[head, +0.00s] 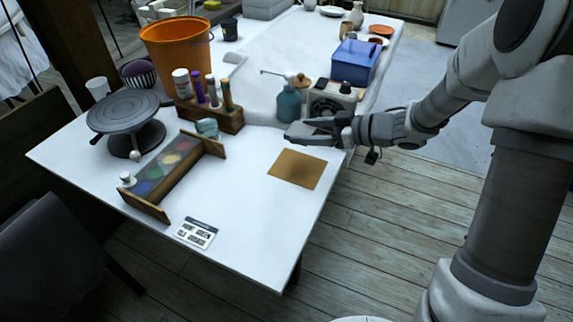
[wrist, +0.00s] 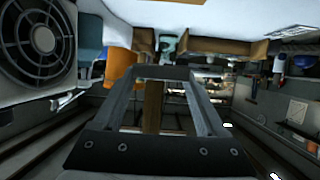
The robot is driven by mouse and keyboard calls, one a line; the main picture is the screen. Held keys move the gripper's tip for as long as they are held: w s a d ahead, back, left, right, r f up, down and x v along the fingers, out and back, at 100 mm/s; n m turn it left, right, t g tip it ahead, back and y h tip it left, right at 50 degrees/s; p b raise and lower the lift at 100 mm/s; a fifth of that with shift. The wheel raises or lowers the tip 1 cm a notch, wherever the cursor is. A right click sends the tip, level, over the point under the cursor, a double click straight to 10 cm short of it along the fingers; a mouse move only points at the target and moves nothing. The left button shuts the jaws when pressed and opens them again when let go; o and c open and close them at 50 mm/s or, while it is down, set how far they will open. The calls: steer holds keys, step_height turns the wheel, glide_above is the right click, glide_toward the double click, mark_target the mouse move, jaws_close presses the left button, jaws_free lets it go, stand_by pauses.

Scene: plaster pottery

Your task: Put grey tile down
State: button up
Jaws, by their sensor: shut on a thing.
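The grey tile (head: 306,138) is a small flat piece at the end of my gripper (head: 335,130), near the table's right edge in the head view. My gripper is shut on it. In the wrist view, a grey bar (wrist: 163,73) spans the fingertips, and appears to be the tile seen edge-on. A flat brown square (head: 297,168) lies on the white table (head: 235,205), nearer the front than the gripper in the head view. The gap between tile and table is hard to judge.
A teal bottle (head: 289,105) and a grey fan box (head: 332,100) stand close behind my gripper. A wooden rack of bottles (head: 225,120), a paint palette tray (head: 170,180) and a turntable (head: 125,113) stand left. The table around the brown square is clear.

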mark_target(304, 170)
steer(key=shift+s+a+f+n+g, duration=0.2)
steer(key=shift+f+n+g, duration=0.1)
steer(key=shift+f, duration=0.1)
step_height(304, 170, down, 10)
steer(key=b, duration=0.4)
steer(key=shift+r+b, duration=0.25)
steer(key=shift+b, duration=0.05)
steer(key=shift+f, duration=0.2)
steer(key=o, duration=1.4)
steer(key=shift+c, duration=0.2)
